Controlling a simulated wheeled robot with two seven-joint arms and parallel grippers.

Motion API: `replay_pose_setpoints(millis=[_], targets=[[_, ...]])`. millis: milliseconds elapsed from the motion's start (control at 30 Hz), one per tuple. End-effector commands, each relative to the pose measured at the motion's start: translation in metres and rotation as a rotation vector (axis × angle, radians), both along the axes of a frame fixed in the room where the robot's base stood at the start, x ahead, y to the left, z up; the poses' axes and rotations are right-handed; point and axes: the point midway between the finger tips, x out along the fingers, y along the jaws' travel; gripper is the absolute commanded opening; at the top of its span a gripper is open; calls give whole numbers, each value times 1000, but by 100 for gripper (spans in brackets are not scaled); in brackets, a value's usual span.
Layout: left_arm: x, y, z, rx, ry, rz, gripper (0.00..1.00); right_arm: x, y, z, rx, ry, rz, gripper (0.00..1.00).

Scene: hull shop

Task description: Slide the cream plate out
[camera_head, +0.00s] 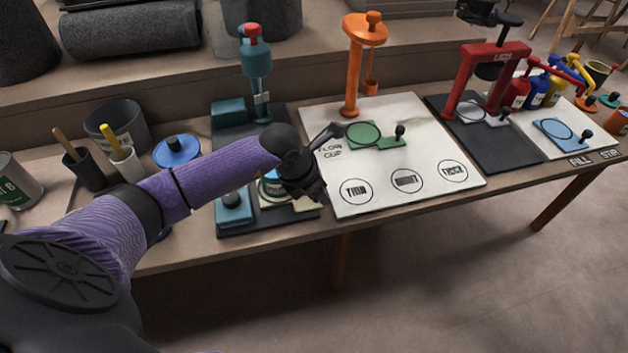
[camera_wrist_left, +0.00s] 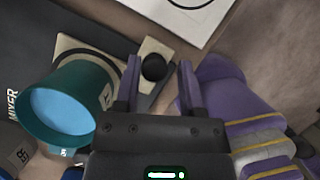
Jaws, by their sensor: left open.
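The cream plate (camera_wrist_left: 160,47) shows in the left wrist view as a narrow tab with a round black knob (camera_wrist_left: 154,67), joined to a wider part under a teal cup (camera_wrist_left: 98,90) of blue liquid. In the head view, part of the cream plate (camera_head: 303,204) shows below my left gripper (camera_head: 312,190), which hides much of it. The left wrist view shows my left gripper (camera_wrist_left: 160,80) open, one finger on each side of the knob. I cannot tell whether the fingers touch it. My right gripper is not in view.
The plate lies on a dark base with a teal mixer (camera_head: 256,65) behind and a blue block (camera_head: 234,208) to the left. A white board (camera_head: 440,125) with an orange stand (camera_head: 355,70) is to the right. The bench's front edge (camera_head: 340,226) is close, with open floor beyond.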

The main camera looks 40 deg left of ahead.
Motion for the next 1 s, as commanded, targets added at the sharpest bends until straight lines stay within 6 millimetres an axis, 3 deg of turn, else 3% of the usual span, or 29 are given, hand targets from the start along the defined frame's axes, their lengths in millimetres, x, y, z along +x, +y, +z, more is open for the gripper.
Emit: replay_pose_setpoints(millis=[33,100,367,467,700,833,1000], targets=[[0,0,0,0,1,0,58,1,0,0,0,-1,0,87],[0,0,0,1,0,0,69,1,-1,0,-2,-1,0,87],[0,2,2,3,-3,3,69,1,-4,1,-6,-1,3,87],[-4,3,18,5,-7,2,69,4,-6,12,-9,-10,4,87],[-26,11,77,5,-7,1,69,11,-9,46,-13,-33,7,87],[-33,12,91,4,-4,1,69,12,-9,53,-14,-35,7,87],[-36,13,93,2,-2,1,69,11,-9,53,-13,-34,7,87]])
